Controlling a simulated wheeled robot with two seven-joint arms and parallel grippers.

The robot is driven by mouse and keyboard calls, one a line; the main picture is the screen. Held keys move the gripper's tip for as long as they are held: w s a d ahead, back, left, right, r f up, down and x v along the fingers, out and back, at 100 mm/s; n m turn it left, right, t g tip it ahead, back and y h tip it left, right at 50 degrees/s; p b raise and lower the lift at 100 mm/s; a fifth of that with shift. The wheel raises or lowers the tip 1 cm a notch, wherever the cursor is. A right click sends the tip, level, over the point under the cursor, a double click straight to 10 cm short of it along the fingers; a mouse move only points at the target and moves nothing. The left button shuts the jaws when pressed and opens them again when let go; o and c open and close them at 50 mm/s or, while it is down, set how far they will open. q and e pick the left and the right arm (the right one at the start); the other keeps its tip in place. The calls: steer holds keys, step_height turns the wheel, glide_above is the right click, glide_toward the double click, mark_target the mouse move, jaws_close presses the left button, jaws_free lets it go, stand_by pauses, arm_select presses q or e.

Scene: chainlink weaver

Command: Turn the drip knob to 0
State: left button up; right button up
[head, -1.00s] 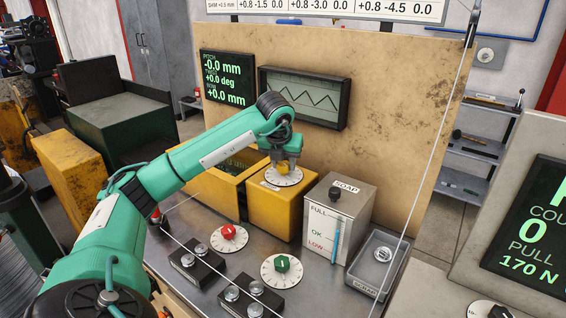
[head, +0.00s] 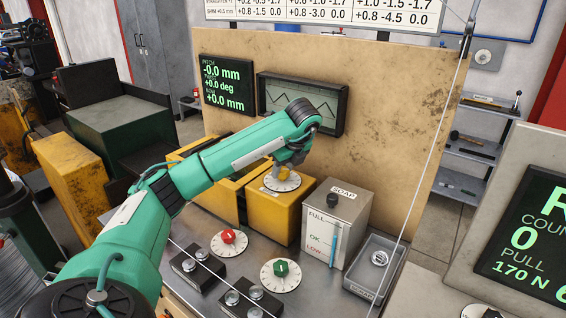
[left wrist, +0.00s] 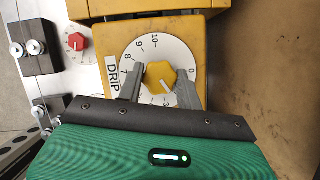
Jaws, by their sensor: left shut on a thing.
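The yellow drip knob (left wrist: 160,77) sits on a white numbered dial (left wrist: 148,48) with a DRIP label (left wrist: 113,74) beside it. My left gripper (left wrist: 159,84) is shut on the knob, one grey finger on each side. A pale mark on the knob points toward the lower right of the wrist view, toward the part of the dial between the fingers. The 0 shows at the dial's right. The fingers and hand hide the dial's lower part. In the head view, my left gripper (head: 283,172) is at this dial on the yellow box (head: 272,218). My right gripper is out of view.
A red knob (head: 228,237) and a green knob (head: 281,269) stand on dials in front. The grey SOAP box (head: 335,222) and a scrap tray (head: 375,265) are to the right. A tan panel (head: 400,110) rises behind.

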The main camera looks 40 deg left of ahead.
mark_target(284, 169)
arm_select(q)
steer(key=n+p, duration=0.2)
steer(key=n+g+p, duration=0.1)
steer(key=n+p, duration=0.1)
steer(key=p, duration=0.1)
steer(key=n+g+p, duration=0.1)
steer(key=n+p, duration=0.1)
steer(key=shift+w+r, duration=0.1)
steer(key=shift+r, duration=0.2)
steer(key=n+g+h+p, duration=0.1)
steer(key=n+p, duration=0.1)
steer(key=n, duration=0.1)
steer(key=shift+f, duration=0.1)
steer(key=shift+w+f+n+g+h+p, duration=0.15)
steer(key=shift+n+g+h+p, duration=0.3)
steer(key=shift+n+p, duration=0.8)
steer(key=shift+n, duration=0.25)
steer(key=o, duration=1)
steer(key=shift+f, duration=0.1)
step_height(284, 169, up, 20)
steer(key=shift+r+p, duration=0.1)
steer(key=shift+p, duration=1.05)
